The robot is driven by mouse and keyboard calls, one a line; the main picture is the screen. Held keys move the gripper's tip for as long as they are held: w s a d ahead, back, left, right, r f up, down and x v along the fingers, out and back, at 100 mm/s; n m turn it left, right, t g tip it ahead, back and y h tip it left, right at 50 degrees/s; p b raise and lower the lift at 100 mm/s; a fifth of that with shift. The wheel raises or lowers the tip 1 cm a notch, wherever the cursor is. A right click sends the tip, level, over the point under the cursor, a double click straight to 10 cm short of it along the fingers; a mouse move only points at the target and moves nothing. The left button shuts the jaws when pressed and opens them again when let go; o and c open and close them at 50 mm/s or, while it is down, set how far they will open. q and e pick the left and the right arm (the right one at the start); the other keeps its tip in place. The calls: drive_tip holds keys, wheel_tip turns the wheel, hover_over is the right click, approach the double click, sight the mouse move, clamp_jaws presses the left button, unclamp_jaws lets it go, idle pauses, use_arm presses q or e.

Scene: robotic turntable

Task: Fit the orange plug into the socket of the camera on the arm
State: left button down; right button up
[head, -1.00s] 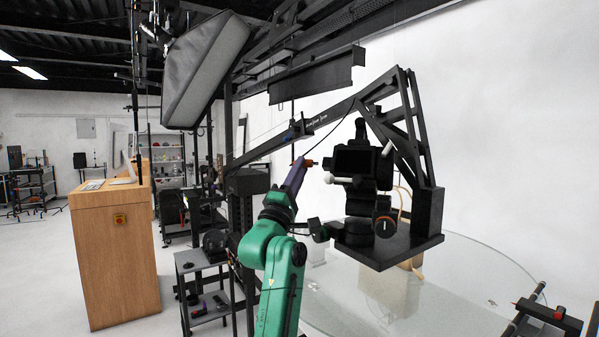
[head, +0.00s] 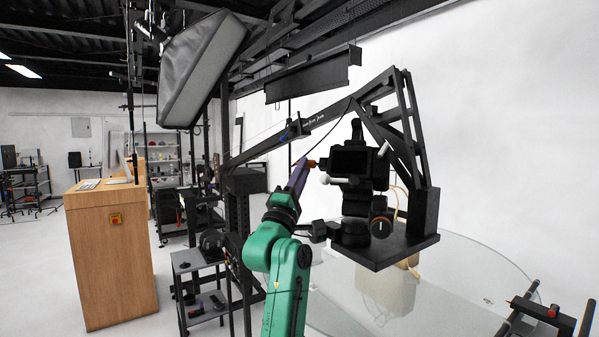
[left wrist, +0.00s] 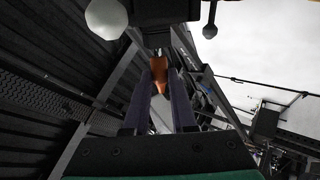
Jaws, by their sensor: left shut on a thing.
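The orange plug (head: 311,163) is between the fingertips of my left gripper (head: 300,172), which is shut on it. In the left wrist view the plug (left wrist: 158,72) sits between the two dark purple fingers of the gripper (left wrist: 160,85), its far end close below the dark camera body. The black camera (head: 352,162) stands on a platform (head: 400,245) at the end of the black arm (head: 335,115). The plug is just left of the camera's side, near a white knob; I cannot tell whether it touches. The socket is not clearly visible. My right gripper is not in view.
A round glass turntable (head: 450,290) lies below the camera platform. A wooden desk (head: 110,250) and a small grey cart (head: 195,262) stand at the left. A large softbox (head: 200,70) hangs at upper left. A thin cable (head: 325,140) runs near the plug.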

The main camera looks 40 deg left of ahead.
use_arm(q)
drive_tip(key=shift+w+d, duration=0.15)
drive_tip(key=shift+d, duration=0.4)
drive_tip(key=c, duration=0.8)
unclamp_jaws()
drive_tip(key=shift+o, duration=0.7)
drive_tip(key=shift+d, duration=0.15)
drive_tip(key=b+v, duration=0.7)
drive_tip(key=v, duration=0.7)
drive_tip(key=shift+f, duration=0.15)
